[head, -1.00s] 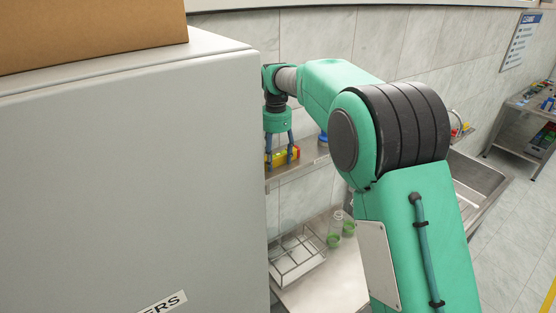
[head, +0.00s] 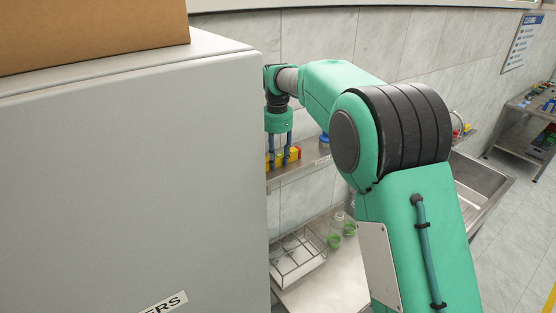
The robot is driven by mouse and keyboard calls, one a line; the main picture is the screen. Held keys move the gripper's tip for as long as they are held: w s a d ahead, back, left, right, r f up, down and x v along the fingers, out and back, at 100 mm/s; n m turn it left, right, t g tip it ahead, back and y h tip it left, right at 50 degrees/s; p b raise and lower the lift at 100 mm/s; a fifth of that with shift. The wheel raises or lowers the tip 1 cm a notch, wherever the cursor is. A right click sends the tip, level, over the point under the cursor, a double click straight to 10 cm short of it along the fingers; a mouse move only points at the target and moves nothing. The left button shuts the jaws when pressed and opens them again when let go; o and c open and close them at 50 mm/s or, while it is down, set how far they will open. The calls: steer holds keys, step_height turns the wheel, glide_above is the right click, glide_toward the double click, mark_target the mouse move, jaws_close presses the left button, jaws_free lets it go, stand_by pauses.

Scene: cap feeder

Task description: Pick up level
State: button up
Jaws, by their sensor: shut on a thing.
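The level (head: 294,154) is a small yellow bar with a reddish part, seen at the wall shelf in the head view. Its left part is cut off from view by the grey cabinet edge. My gripper (head: 279,160) points straight down over it, with its two blue fingers on the bar. The fingers are shut on the level. I cannot tell whether the level touches the shelf or is just clear of it.
The steel wall shelf (head: 312,160) holds a blue-topped item (head: 324,140). The grey cabinet (head: 130,180) blocks the left side. Below, a wire rack (head: 298,262), a clear bottle and green cups (head: 349,230) stand on a steel counter (head: 330,285).

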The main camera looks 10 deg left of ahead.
mark_target(277, 156)
steer(key=shift+r, duration=0.15)
steer(key=shift+r, duration=1.7)
steer(key=s+d+b, duration=0.1)
steer(key=s+d, duration=0.2)
steer(key=s, duration=0.4)
steer(key=s+d+r, duration=0.1)
steer(key=s+d, duration=0.2)
steer(key=s, duration=0.4)
steer(key=shift+s+d+r+b, duration=0.15)
steer(key=shift+s+d+b, duration=0.05)
steer(key=shift+d+b, duration=0.2)
